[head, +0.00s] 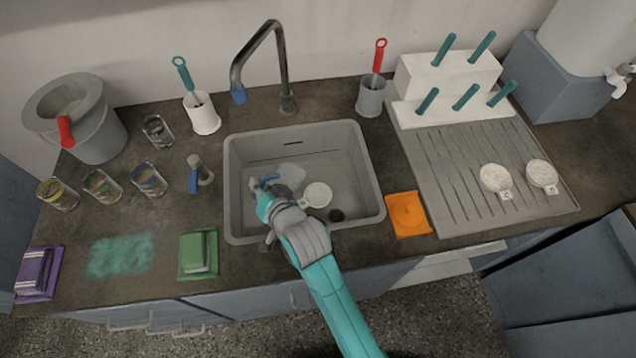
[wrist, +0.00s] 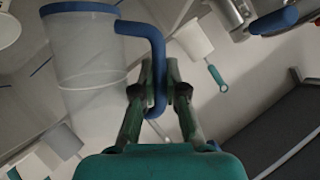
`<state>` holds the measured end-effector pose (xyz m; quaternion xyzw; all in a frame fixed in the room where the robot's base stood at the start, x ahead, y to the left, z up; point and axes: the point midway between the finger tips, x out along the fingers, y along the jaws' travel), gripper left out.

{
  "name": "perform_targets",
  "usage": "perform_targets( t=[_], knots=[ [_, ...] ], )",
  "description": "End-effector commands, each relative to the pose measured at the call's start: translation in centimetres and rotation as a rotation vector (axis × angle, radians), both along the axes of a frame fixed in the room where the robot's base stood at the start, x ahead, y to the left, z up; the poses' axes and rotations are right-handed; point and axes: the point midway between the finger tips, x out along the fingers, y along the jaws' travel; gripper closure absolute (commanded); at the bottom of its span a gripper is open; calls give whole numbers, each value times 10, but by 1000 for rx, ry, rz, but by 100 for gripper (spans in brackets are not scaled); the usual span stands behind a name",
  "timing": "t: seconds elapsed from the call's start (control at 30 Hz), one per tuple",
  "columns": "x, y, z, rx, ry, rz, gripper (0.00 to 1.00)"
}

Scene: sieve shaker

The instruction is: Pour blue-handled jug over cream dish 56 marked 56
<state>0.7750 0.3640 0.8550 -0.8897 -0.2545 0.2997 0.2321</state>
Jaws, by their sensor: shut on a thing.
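The clear jug with a blue rim and blue handle (wrist: 90,55) fills the left of the wrist view; it also shows as a faint shape over the sink in the head view (head: 291,176). My gripper (wrist: 157,88) is shut on its blue handle; in the head view it is over the sink's left part (head: 266,190). I cannot tell the jug's tilt or contents. A round cream dish (head: 317,194) with a small tag lies in the sink, just right of my gripper. Two more cream dishes (head: 495,178) (head: 542,174) sit on the drainboard. No tag is legible enough to identify 56.
The grey sink (head: 375,190) has a tall tap (head: 283,70) behind it. The ribbed drainboard (head: 450,190) is at right, with a white peg rack (head: 445,75) at its back. Several small jars, a grey bucket (head: 100,135) and a green sponge stack (head: 198,254) stand left. An orange cloth (head: 408,214) lies right.

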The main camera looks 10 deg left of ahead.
Motion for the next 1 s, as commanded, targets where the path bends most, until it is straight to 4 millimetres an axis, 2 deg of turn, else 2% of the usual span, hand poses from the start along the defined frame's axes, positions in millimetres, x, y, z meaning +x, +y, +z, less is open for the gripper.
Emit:
perform_targets(
  t=[0.17,0.4,0.6,1.0],
  knots=[
    [-9,13,10,-86,-65,5,100],
    [-19,26,7,-214,-155,4,100],
    [-27,36,15,-329,-239,4,100],
    [-34,46,24,-487,-353,1,100]
  ],
)
